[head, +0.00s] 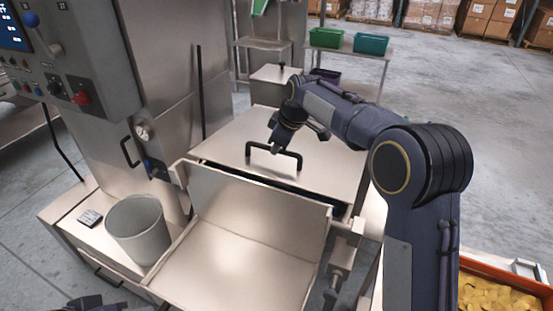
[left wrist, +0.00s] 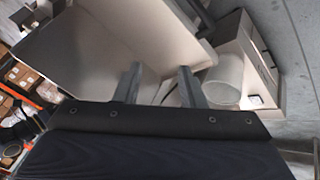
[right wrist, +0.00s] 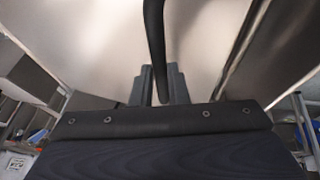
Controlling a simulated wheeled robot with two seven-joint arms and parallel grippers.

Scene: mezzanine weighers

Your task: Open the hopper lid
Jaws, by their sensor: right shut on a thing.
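The hopper lid (head: 325,165) is a flat steel panel behind the steel feed tray (head: 245,255). A black bar handle (head: 297,158) stands on it. A dark gap shows along the lid's front edge; I cannot tell how far the lid is raised. My right gripper (head: 278,143) is shut on the handle, and the right wrist view shows the black bar (right wrist: 154,40) between its fingers. My left gripper (left wrist: 158,72) is open and empty, above the tray side; only a bit of that arm shows at the bottom of the head view.
A control cabinet (head: 75,60) rises at the left. An orange crate (head: 500,275) of yellow pieces is at lower right.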

